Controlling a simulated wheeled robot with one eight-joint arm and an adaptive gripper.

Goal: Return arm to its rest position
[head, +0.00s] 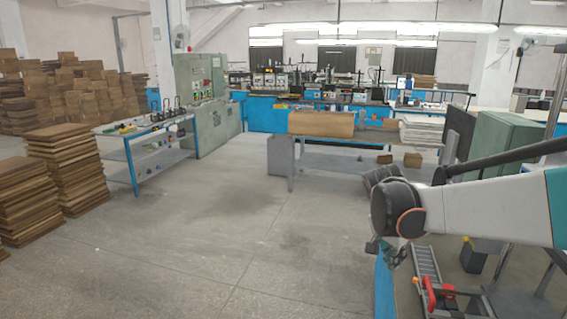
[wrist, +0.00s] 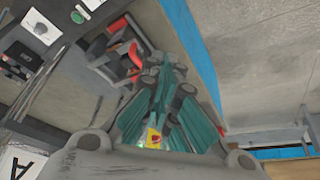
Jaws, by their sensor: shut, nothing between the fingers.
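My gripper (head: 388,252) hangs below the dark wrist joint of my white arm, at the right of the head view. It is small there and partly hidden by the wrist. In the wrist view my gripper (wrist: 165,66) shows its teal fingers closed together, with nothing held between them. It is above or beside the edge of a blue-edged table (head: 383,288); the height gap cannot be told. The arm reaches in from the right edge of the head view.
A red and black device (head: 437,294) and a grey slotted rail (head: 427,266) are close to my gripper. A dark box with a green button (wrist: 24,58) shows in the wrist view. A workbench (head: 350,160) stands behind the arm. Open floor (head: 220,230) lies to the left.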

